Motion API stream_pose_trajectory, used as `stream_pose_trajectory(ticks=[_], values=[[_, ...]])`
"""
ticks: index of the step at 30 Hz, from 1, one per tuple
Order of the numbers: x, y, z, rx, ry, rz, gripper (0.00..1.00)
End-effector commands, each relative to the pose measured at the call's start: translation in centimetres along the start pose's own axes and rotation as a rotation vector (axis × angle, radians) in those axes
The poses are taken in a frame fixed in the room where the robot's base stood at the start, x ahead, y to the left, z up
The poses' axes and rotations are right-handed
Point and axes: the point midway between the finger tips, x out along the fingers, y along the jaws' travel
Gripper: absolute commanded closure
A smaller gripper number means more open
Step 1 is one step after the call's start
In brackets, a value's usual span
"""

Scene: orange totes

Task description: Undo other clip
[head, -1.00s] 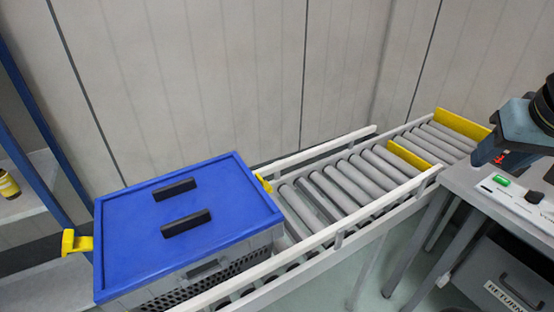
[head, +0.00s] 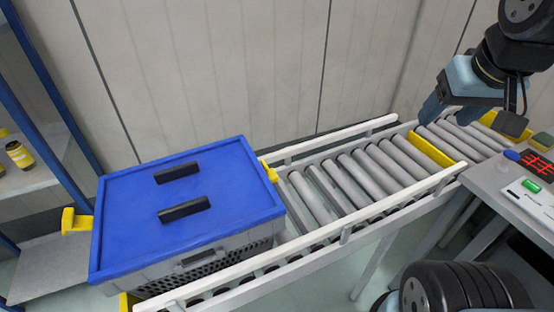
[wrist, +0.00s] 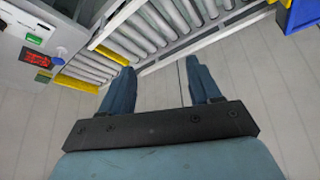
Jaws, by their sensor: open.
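A grey tote (head: 210,262) with a blue lid (head: 225,215) sits at the left end of the roller conveyor. A yellow clip (head: 75,220) at the tote's left side sticks outward, away from the lid. Another yellow clip (head: 268,171) stands at the lid's right edge, seemingly against it; its latch is too small to read. My gripper (head: 430,112) is open and empty above the conveyor, well right of the tote. In the wrist view my gripper (wrist: 163,78) shows its two fingers apart, with the blue lid's corner (wrist: 303,14) at top right.
Conveyor rails (head: 330,137) run beside the rollers, with a yellow bar (head: 432,150) across them. A bench (head: 500,190) with a control panel (head: 532,197) stands at the right. A blue-posted shelf (head: 35,170) holding a yellow-labelled jar (head: 19,155) stands left.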

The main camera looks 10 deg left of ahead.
Motion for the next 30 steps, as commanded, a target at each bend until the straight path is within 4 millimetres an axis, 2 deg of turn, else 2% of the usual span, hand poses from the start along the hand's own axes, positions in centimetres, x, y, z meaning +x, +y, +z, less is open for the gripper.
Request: stream_pose_trajectory(ticks=[1, 8, 15, 22, 27, 30], values=[[0.4, -1.3, -0.7, -0.048, -0.016, -0.008, 0.33], [3.1, -5.9, -4.2, -0.463, -0.104, -0.081, 0.32], [6.6, -12.6, -7.0, -0.945, -0.181, -0.187, 0.32], [10.3, -20.2, -7.8, -1.405, -0.234, -0.308, 0.32], [12.9, -25.6, -7.2, -1.707, -0.258, -0.401, 0.32], [14.0, -28.1, -6.6, -1.840, -0.265, -0.445, 0.32]])
